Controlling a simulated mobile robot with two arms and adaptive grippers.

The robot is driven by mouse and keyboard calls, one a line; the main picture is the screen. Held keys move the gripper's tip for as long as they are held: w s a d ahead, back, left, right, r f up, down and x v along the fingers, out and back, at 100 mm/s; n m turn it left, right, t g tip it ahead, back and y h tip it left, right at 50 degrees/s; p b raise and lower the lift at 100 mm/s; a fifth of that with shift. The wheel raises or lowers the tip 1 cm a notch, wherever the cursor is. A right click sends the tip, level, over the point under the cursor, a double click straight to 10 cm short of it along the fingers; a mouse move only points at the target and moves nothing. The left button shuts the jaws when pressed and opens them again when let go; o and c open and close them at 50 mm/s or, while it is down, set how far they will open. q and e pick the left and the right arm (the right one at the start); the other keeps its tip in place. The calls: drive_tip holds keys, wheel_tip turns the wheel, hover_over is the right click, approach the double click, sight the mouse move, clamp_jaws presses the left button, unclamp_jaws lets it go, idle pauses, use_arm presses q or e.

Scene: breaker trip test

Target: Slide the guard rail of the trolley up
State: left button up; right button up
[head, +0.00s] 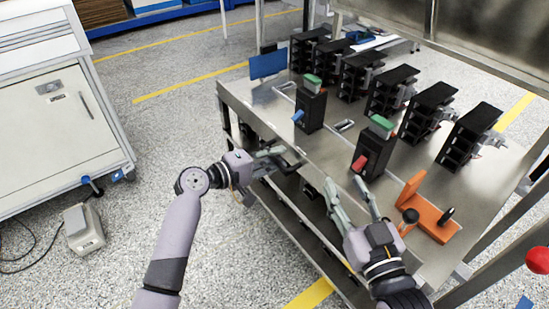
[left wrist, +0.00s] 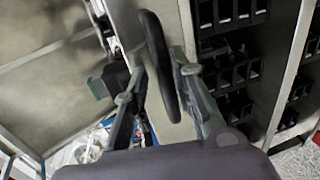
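The trolley (head: 235,98) has a bare metal top and open sides below. A black bar-like handle (head: 290,168) is at its near left edge, and it also shows in the left wrist view (left wrist: 158,60). I cannot tell for sure which part is the guard rail. My left gripper (head: 280,160) is at this handle. Its fingers stand apart on either side of the handle, with small gaps visible in the left wrist view. My right gripper (head: 350,188) is open and empty over the near edge, close to the red-handled black unit.
Two black units with a blue lever (head: 310,108) and a red lever (head: 370,155) stand on the top. Several black breakers (head: 430,108) line the back. An orange bracket (head: 428,210) lies at the right.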

use_arm(q)
drive_tip(key=shift+o, duration=0.5)
drive_tip(key=shift+f, duration=0.1)
drive_tip(key=shift+a, duration=0.1)
drive_tip(key=v, duration=1.1)
drive_tip(key=shift+s+a, duration=0.3)
